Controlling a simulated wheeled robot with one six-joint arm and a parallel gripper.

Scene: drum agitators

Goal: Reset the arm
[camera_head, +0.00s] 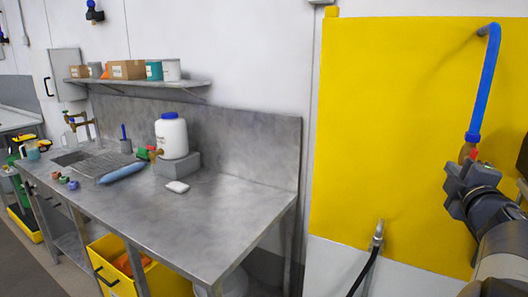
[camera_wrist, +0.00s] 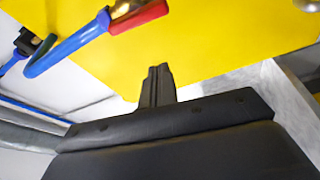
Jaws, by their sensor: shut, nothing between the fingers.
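My gripper shows at the right of the head view (camera_head: 462,180), dark grey, in front of the yellow wall panel. In the wrist view its fingers (camera_wrist: 157,72) are together with nothing between them. My arm reaches in from the lower right edge of the head view. The blue pipe (camera_head: 488,80) hangs from the panel just above my gripper, with a brass end and a red part. In the wrist view the blue pipe (camera_wrist: 68,45) and red handle (camera_wrist: 138,17) lie up and left of the fingers, apart from them.
A yellow panel (camera_head: 390,130) fills the wall behind my gripper. A tap (camera_head: 377,235) with a black hose is below it. A steel workbench (camera_head: 225,205) with a white jug (camera_head: 172,137) stands left, under a shelf (camera_head: 140,82) with boxes and tubs. A yellow bin (camera_head: 120,265) sits beneath the bench.

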